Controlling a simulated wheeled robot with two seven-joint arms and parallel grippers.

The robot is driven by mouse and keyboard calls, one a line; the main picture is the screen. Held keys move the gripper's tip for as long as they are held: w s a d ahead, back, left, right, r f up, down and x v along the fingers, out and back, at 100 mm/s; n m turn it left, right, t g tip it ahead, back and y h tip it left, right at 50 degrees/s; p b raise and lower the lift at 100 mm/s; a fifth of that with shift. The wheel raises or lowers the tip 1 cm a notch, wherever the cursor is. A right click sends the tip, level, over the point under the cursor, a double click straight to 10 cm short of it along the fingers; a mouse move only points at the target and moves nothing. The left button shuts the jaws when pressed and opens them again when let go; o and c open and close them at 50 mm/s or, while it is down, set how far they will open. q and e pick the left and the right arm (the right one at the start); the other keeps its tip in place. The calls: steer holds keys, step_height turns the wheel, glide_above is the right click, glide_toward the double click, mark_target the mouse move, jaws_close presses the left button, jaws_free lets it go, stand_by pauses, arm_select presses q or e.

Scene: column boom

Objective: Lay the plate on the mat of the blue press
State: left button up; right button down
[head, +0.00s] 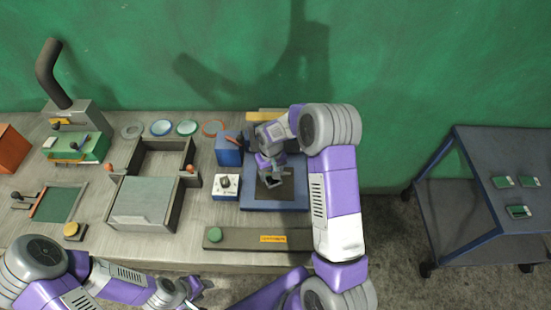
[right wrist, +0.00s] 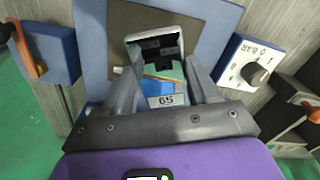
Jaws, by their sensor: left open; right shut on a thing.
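The blue press has a flat blue base (head: 262,203) with a dark mat (head: 288,188) on it. My right gripper (head: 271,180) is low over this mat, pointing down. In the right wrist view its fingers (right wrist: 165,88) are shut on a small plate (right wrist: 166,72) with a pale rim, a green part and a label. The dark mat (right wrist: 120,25) shows behind it; I cannot tell whether the plate touches it. In the head view the gripper mostly hides the plate. My left gripper (head: 196,291) is open and empty near the bench's front edge.
A dial box (head: 226,187) and a blue block with an orange lever (head: 229,150) stand left of the mat. A grey bar (head: 235,238) lies in front. Further left is an open-topped box (head: 145,212).

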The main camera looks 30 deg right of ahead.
steer(key=shift+w+d+p, duration=0.2)
steer(key=shift+d+p, duration=0.1)
steer(key=shift+d, duration=0.2)
steer(key=shift+w+d+p, duration=0.15)
steer(key=shift+d+p, duration=0.15)
steer(key=shift+d, duration=0.2)
steer(key=shift+f+b, duration=1.85)
steer(key=shift+f, duration=1.6)
steer(key=shift+f, duration=0.2)
steer(key=shift+c, duration=1)
jaws_free()
step_height(320, 180, up, 8)
steer(key=shift+f+b, duration=0.2)
steer(key=shift+b, duration=0.15)
